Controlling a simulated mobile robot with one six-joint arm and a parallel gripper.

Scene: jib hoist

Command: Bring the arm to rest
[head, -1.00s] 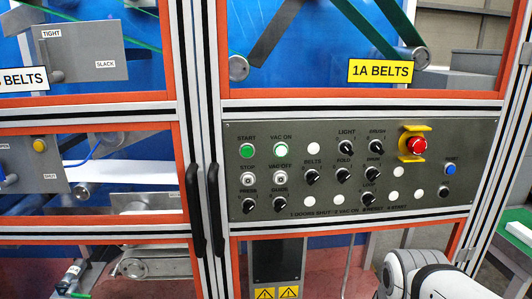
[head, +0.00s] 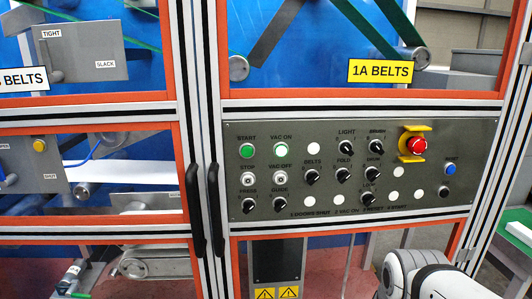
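Part of my arm, a white and black link, shows at the bottom right in the head view, in front of the lower frame of the machine. My gripper is out of view. The control panel (head: 330,205) is in front of me, with a green START button (head: 247,151), a lit VAC ON button (head: 279,151), several black selector knobs and a red emergency stop (head: 416,146) in a yellow guard. The arm link in view appears apart from the panel, below its right part.
Two black door handles (head: 215,210) stand side by side left of the panel. Orange-edged doors with clear panes cover belts and rollers. A yellow 1A BELTS sign (head: 380,71) hangs above the panel. A green-topped surface (head: 515,232) is at the right edge.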

